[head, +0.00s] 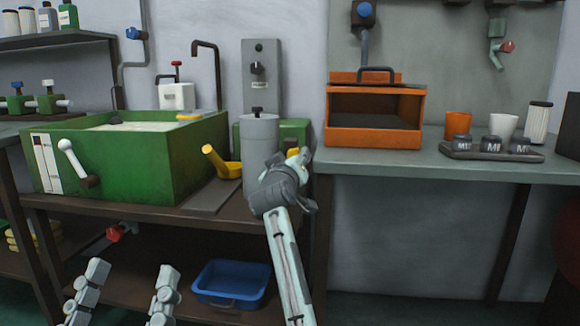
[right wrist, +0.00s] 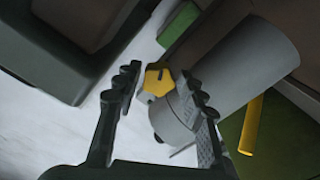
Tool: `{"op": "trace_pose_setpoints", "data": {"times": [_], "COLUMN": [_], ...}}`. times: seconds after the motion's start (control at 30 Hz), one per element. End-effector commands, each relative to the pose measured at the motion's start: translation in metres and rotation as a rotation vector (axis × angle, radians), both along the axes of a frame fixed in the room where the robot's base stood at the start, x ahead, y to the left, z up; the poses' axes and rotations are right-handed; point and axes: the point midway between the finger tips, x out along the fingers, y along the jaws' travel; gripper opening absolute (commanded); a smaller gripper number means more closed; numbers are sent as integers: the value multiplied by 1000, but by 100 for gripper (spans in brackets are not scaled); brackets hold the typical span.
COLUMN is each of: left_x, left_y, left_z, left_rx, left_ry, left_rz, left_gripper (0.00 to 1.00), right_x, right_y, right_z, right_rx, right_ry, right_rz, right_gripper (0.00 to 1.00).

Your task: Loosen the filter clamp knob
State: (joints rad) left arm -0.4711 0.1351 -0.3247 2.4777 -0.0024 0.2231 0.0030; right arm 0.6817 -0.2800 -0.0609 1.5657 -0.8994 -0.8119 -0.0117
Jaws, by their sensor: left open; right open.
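The filter is an upright grey cylinder (head: 260,150) on the brown bench, with a small dark knob on top. A yellow knob, which looks like the clamp knob, shows at its right side in the head view, mostly behind my right gripper (head: 292,168). In the right wrist view the yellow knob (right wrist: 158,78) sits between the open fingertips of my right gripper (right wrist: 158,84), with the grey cylinder (right wrist: 245,65) beyond. I cannot tell whether the fingers touch it. My left gripper (head: 128,270) is open and empty, low in front of the bench.
A green tank (head: 130,160) with a white lever stands left of the filter, and a yellow handle (head: 218,162) sticks out between them. An orange open box (head: 372,137) stands on the right bench. A blue tray (head: 232,283) lies on the lower shelf.

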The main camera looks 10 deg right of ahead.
Motion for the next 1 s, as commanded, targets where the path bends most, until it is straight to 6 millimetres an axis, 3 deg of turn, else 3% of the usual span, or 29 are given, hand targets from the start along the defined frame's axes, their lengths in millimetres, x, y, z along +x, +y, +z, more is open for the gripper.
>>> {"op": "trace_pose_setpoints", "data": {"times": [0.3, 0.5, 0.7, 1.0], "left_x": [0, 0, 0, 0], "left_y": [0, 0, 0, 0], "left_z": [0, 0, 0, 0], "left_rx": [0, 1, 1, 1], "left_ry": [0, 0, 0, 0], "left_rz": [0, -1, -1, -1], "left_gripper": [63, 63, 63, 63], "right_x": [-61, -90, -101, -101], "right_y": [25, 38, 42, 42], "right_z": [-2, -1, 0, 0], "right_rx": [5, 3, 3, 2], "right_ry": [1, 1, 0, 0], "right_rz": [2, 1, 0, 1], "right_gripper": [40, 40, 40, 40]}}
